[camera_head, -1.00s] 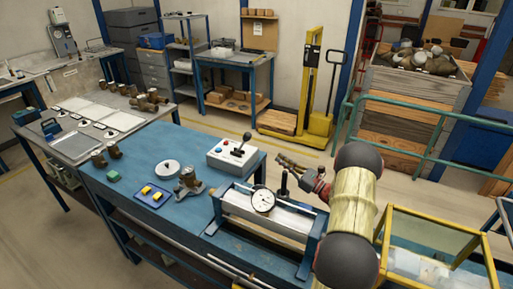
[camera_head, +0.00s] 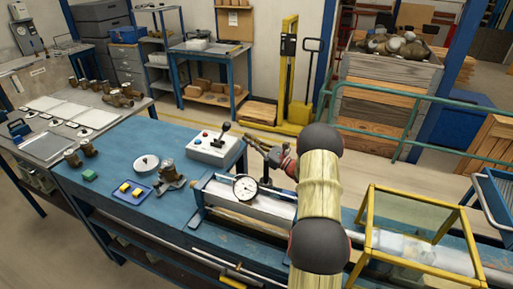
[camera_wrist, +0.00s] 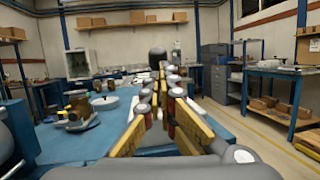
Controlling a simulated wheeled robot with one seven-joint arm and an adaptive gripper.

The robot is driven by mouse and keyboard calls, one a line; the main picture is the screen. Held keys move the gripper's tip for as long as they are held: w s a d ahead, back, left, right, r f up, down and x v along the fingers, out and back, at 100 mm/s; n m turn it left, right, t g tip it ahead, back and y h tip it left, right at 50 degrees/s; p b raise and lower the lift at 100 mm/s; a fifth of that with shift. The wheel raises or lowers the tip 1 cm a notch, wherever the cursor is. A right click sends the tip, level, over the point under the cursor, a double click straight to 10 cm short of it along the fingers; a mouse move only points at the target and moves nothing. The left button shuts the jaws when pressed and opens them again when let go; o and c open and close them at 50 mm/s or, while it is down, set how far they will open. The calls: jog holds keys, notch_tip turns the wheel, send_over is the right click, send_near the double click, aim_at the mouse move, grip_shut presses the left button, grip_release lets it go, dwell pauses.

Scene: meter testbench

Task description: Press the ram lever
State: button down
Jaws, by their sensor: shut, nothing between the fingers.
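The ram lever (camera_head: 224,134) is a dark stick with a black knob, standing up from a pale grey control box (camera_head: 208,156) on the blue bench. My gripper (camera_head: 249,140) is to the right of the lever at about knob height, with its fingers pointing at it. In the head view a small gap seems to remain between fingertips and knob. In the wrist view my shut, empty gripper (camera_wrist: 163,70) reaches forward, and a black knob (camera_wrist: 157,53) shows just beyond the fingertips. The fingers hide most of the lever's stick and the box there; contact cannot be told.
A dial gauge (camera_head: 245,188) sits on a fixture in front of my arm. A brass fitting (camera_head: 168,177), a white disc (camera_head: 146,163) and a blue tray (camera_head: 132,192) lie left of the box. A yellow-framed guard (camera_head: 368,225) stands at right.

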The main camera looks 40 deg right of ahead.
aim_at(222, 134)
jog(key=b+x, duration=0.1)
jog(key=x, duration=0.5)
jog(key=shift+w, duration=0.25)
jog(key=shift+a+r, duration=0.1)
jog(key=shift+r, duration=0.1)
